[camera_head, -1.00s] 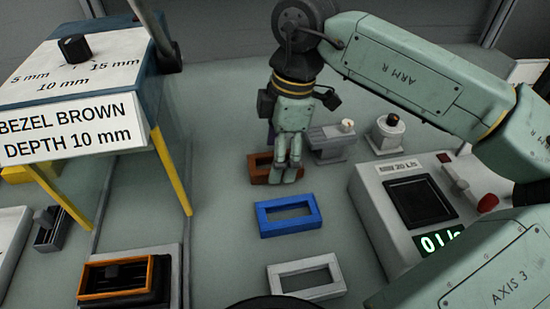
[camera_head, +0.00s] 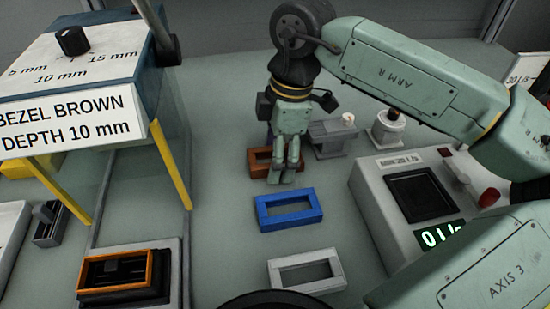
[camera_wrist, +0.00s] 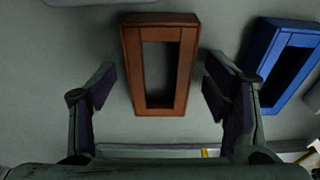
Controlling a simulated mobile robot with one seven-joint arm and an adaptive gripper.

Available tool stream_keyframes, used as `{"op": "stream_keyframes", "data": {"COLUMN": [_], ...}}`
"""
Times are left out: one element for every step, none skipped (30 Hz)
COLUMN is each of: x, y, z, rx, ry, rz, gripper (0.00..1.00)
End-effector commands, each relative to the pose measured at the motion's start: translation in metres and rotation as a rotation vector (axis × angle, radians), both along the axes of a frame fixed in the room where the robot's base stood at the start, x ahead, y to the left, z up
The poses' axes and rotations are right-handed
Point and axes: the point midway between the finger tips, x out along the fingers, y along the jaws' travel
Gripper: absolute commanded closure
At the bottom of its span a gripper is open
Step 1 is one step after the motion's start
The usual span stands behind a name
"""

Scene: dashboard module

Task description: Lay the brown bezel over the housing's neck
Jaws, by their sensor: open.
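The brown bezel (camera_head: 262,162) is a rectangular frame lying flat on the table, partly hidden behind my gripper (camera_head: 283,174) in the head view. In the wrist view the brown bezel (camera_wrist: 183,70) lies ahead of and between the two spread fingers of my gripper (camera_wrist: 163,95), which is open and empty. No contact with the bezel shows. The black housing (camera_head: 125,285) stands at the front left, with an orange-brown rim (camera_head: 82,277) around its opening and a dark block inside.
A blue bezel (camera_head: 263,214) and a grey bezel (camera_head: 277,279) lie in a row in front of the brown one. A scale-like device (camera_head: 375,215) stands to the right. A sign (camera_head: 70,128) reads "BEZEL BROWN DEPTH 10 mm", on a yellow-legged stand at left.

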Motion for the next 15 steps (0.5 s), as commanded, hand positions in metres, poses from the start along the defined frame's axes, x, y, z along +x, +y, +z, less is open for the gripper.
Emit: {"op": "stream_keyframes", "data": {"x": [0.0001, 0.0001, 0.0001, 0.0001, 0.0001, 0.0001, 0.0001, 0.0001, 0.0001, 0.0001, 0.0001, 0.0001, 0.0001, 0.0, 0.0], "y": [-0.0001, -0.0001, -0.0001, -0.0001, -0.0002, -0.0002, -0.0002, -0.0002, -0.0001, -0.0001, -0.0001, 0.0, 0.0, -0.0001, -0.0001], "z": [-0.001, -0.0012, -0.0015, -0.0017, -0.0019, -0.0021, -0.0021, -0.002, -0.0018, -0.0017, -0.0016, -0.0016, -0.0016, -0.0016, -0.0016], "rx": [0.0, -0.001, -0.001, -0.001, -0.001, -0.001, -0.001, -0.001, 0.0, 0.0, 0.0, 0.0, 0.0, 0.0, 0.0], "ry": [0.0, -0.001, -0.001, -0.001, -0.001, -0.001, -0.001, -0.001, -0.001, -0.001, 0.0, 0.0, 0.0, 0.0, 0.0], "rz": [0.0, 0.0, 0.0, 0.0, 0.0, 0.0, 0.0, 0.0, 0.0, 0.0, 0.0, 0.0, 0.0, 0.0, 0.0], "gripper": [0.3, 0.3, 0.3, 0.3, 0.3, 0.3, 0.3, 0.3, 0.3, 0.3, 0.3, 0.3, 0.3, 0.3, 0.3]}}
